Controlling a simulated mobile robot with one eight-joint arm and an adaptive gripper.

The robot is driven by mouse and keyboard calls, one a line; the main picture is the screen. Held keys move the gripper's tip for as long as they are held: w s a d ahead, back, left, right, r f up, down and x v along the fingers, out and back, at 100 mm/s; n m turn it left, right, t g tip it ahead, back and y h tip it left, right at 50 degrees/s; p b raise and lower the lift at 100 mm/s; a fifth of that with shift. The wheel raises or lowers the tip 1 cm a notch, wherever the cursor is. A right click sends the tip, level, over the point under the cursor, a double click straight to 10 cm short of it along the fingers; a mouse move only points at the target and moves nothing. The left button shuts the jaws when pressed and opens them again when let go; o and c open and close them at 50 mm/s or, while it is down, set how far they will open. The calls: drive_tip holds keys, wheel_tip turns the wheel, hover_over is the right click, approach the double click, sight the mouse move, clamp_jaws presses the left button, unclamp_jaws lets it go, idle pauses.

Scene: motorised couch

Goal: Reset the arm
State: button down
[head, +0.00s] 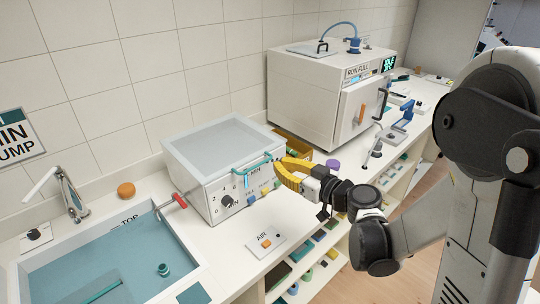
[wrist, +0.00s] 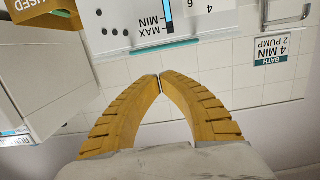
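My arm reaches in from the right of the head view, bent over the counter's front edge. My gripper (head: 281,168) has yellow fingers and is just right of the white box's front, near its teal handle (head: 252,163). In the wrist view, which looks upside down, the two ribbed fingertips (wrist: 160,80) meet with nothing visible between them. The teal handle bar (wrist: 165,49) shows beyond the tips there. I cannot tell whether the fingers touch the box or handle.
The white box (head: 217,144) has a clear lid and front knobs. A sink (head: 110,268) with teal liquid is at the left. A larger white machine (head: 315,95) stands behind. A small switch panel (head: 264,243) lies on the counter. Shelves below hold coloured items.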

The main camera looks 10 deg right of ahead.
drive_tip(key=s+d+f+m+g+h+b, duration=0.1)
drive_tip(key=s+d+m+g+h, duration=0.1)
drive_tip(key=s, duration=0.6)
drive_tip(key=s+d+f+m+g+h+b, duration=0.1)
drive_tip(key=s+h, duration=0.3)
drive_tip(key=s, duration=0.4)
drive_tip(key=s+d+f+m+g+h+b, duration=0.1)
drive_tip(key=s+d+f+m+g+h, duration=0.1)
drive_tip(key=s, duration=0.6)
drive_tip(key=shift+s+d+m+g+h+b, duration=0.4)
drive_tip(key=shift+d+m+g+h, duration=0.25)
drive_tip(key=shift+m+g, duration=0.2)
drive_tip(key=shift+f, duration=0.1)
